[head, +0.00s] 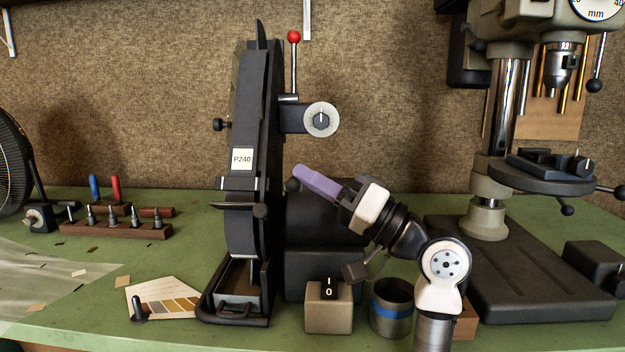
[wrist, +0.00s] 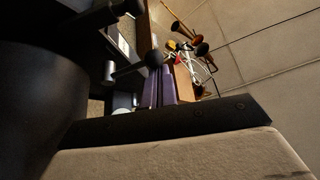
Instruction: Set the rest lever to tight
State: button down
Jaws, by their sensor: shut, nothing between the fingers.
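The belt grinder (head: 252,130) stands upright at the centre, labelled P240. Its work rest (head: 232,206) juts left from the belt's lower half. A small black ball knob (head: 292,185), seemingly the rest lever's end, shows beside the grinder, just below my purple fingertips. In the wrist view a dark bar with a black ball (wrist: 153,58) lies right at the fingertips; I cannot tell whether they touch. No tight or loose marking is readable. My gripper (head: 300,172) is shut and empty; its purple fingers lie together in the wrist view (wrist: 161,88).
A red-knobbed lever (head: 294,37) and a round dial (head: 321,119) sit above on the grinder. A switch box (head: 329,307) and a blue-banded cup (head: 391,307) stand below my arm. The drill press (head: 500,180) is at right. Bench space at left front is partly clear.

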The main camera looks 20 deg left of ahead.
jog(key=b+v, duration=0.2)
jog(key=v, duration=1.1)
jog(key=shift+d+f, duration=0.2)
jog(key=shift+d, duration=0.2)
